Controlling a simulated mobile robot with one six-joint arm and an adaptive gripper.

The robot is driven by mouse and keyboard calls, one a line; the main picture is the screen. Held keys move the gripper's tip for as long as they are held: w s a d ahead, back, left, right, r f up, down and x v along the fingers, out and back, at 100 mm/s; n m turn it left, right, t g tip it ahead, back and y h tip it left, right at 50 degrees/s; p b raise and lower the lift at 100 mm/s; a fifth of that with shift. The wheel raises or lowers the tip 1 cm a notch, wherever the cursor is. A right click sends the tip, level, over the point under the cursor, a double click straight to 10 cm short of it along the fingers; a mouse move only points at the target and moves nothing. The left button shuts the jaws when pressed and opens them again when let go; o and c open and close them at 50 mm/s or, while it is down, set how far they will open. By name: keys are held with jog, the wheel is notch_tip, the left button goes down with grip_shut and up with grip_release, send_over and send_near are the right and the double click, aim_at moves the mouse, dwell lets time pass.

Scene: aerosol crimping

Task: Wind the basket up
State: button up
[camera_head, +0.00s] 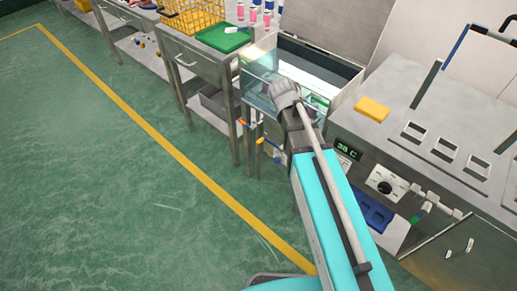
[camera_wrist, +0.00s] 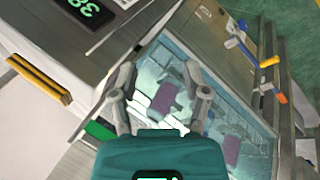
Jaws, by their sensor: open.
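A water bath (camera_head: 350,72) with a clear front pane (camera_head: 257,78) and a raised lid stands beyond my arm. Pink cylinders (camera_wrist: 163,97) show in the bath below and beyond the fingers. Whether they sit in a basket I cannot tell. A blue-handled lever (camera_wrist: 236,42) and an orange-handled lever (camera_wrist: 270,90) are on the bath's outer side, apart from the fingers. In the head view my arm hides the fingertips and part of the bath.
A yellow wire basket (camera_head: 192,17) and a green tray (camera_head: 222,37) stand on the bench at the back. The floor at left is clear.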

jog(key=w+a+f+t+h+b, duration=0.2)
jog(key=w+a+f+b, duration=0.3)
jog(key=f+b, duration=0.4)
jog(key=w+a+f+t+h+b, duration=0.2)
jog(key=a+f+b, duration=0.55)
jog(key=b, duration=0.35)
jog(key=m+t+h+b, duration=0.1)
jog(key=t+h+b, duration=0.2)
jog(key=b, duration=1.2)
send_near(259, 141)
jog(key=s+a, duration=0.2)
jog(key=shift+w+a+r+t, duration=0.1)
jog(key=shift+w+a+t, duration=0.05)
jog(key=shift+a+t, duration=0.15)
jog(key=shift+w+d, duration=0.1)
jog(key=shift+b+x, duration=1.85)
jog(key=shift+x, duration=4.95)
